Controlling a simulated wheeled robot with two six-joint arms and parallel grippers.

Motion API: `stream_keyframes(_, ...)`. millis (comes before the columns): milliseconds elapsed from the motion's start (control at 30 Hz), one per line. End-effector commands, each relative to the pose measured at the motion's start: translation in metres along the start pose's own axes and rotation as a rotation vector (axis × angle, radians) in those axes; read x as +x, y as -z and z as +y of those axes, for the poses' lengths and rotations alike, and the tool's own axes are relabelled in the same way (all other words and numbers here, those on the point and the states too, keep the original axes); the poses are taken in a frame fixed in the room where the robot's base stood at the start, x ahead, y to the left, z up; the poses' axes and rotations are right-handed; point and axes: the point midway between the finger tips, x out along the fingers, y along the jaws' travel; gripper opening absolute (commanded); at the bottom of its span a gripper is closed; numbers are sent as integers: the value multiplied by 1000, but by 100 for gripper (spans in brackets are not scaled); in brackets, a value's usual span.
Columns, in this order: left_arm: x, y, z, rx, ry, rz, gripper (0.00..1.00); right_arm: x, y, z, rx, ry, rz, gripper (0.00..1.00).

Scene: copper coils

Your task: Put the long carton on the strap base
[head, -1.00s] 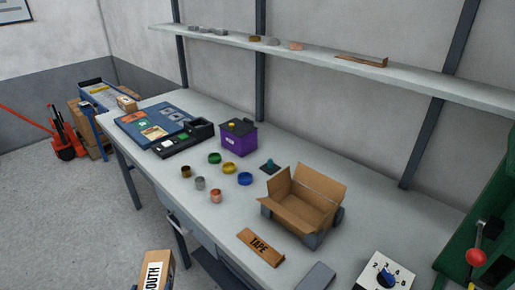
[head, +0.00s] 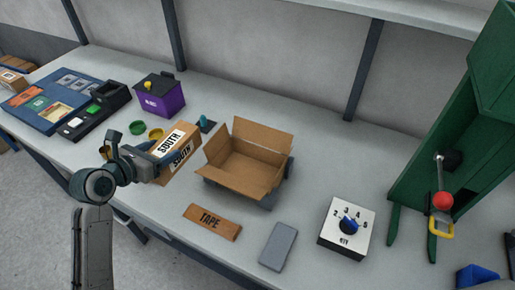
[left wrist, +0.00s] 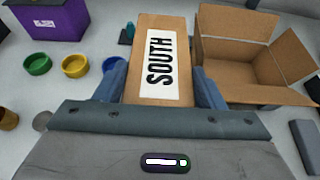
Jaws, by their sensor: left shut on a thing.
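The long carton (head: 178,146) is brown with white SOUTH labels. My left gripper (head: 171,160) is shut on it and holds it over the workbench, just left of the open box. In the left wrist view the carton (left wrist: 160,60) sits between the two blue-grey fingers, its SOUTH label facing the camera. Nothing is clearly marked as the strap base. A tall green machine (head: 450,135) with a red-knobbed lever stands at the right. My right gripper is not in view.
An open cardboard box (head: 245,165) rests on a dark base. A purple bin (head: 160,95) and small coloured rings stand left. Bare bench lies behind the open box.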

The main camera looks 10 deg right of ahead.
Motion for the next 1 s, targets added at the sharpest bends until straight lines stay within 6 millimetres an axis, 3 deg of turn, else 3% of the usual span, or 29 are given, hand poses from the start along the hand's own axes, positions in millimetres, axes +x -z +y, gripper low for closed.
stream_keyframes(167,0,0,0,0,2,-1,30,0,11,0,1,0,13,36)
stream_keyframes(333,10,26,0,-4,2,3,30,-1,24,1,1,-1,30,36)
stream_keyframes(500,21,51,0,-2,1,1,30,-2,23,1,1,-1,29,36)
stream_keyframes(900,37,90,0,-3,1,0,30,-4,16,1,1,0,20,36)
stream_keyframes(1000,38,92,0,0,0,-3,30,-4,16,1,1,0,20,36)
